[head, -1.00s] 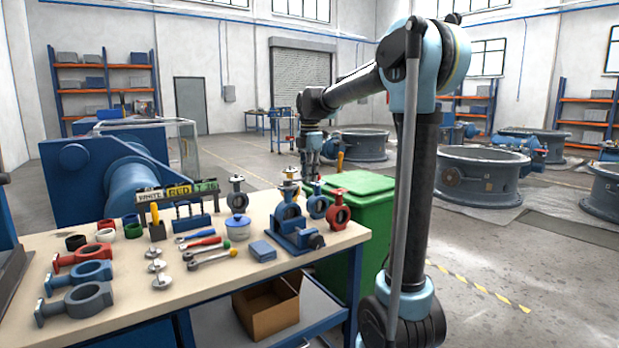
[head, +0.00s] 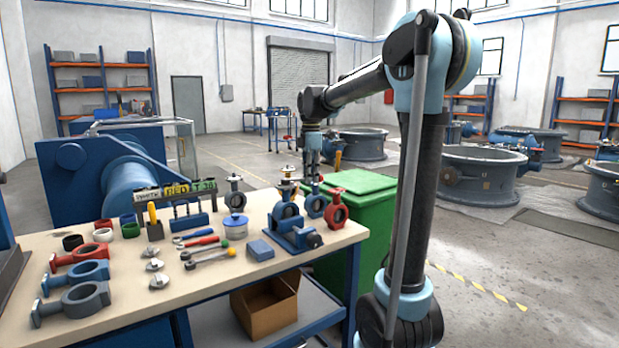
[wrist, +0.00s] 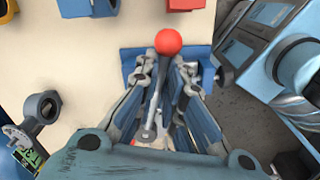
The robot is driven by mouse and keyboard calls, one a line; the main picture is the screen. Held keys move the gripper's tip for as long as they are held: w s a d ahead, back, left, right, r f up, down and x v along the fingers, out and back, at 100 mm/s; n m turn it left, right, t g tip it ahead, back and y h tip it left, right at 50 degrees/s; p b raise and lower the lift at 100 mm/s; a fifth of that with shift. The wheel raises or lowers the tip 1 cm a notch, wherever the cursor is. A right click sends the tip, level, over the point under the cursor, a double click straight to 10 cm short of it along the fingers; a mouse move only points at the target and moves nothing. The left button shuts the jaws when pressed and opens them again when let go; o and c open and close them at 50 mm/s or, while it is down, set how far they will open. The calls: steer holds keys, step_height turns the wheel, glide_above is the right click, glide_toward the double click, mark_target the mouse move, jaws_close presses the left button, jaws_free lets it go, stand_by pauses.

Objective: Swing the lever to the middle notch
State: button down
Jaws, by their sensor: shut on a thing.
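A lever (wrist: 152,118) with a red ball knob (wrist: 168,42) shows in the wrist view. Its grey stem runs from the knob down between my fingers. My gripper (wrist: 164,75) is shut on the lever just below the knob. In the head view my gripper (head: 312,180) points down at the bench's far right corner, beside the blue butterfly valve (head: 284,214). That valve stands upright in a blue vise (head: 290,236). The lever is hard to make out in the head view, and I cannot make out the notches in either view.
The bench (head: 130,268) holds loose valve bodies, rings and tools left of the vise. A red valve (head: 337,212) stands close to my gripper on the right. A green bin (head: 372,215) is just beyond the bench's right edge. An open cardboard box (head: 266,306) sits below.

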steer(key=shift+s+d+m, duration=0.2)
steer(key=shift+s+m, duration=0.45)
steer(key=shift+m, duration=0.2)
steer(key=shift+s+d+m, duration=0.15)
steer(key=shift+s+m, duration=0.45)
steer(key=shift+m, duration=0.25)
steer(key=shift+s+a+m, duration=0.15)
steer(key=shift+s+m, duration=1.3)
steer(key=shift+m, duration=0.35)
steer(key=c, duration=1.6)
jaws_free()
steer(key=shift+r, duration=0.1)
step_height(320, 180, up, 7)
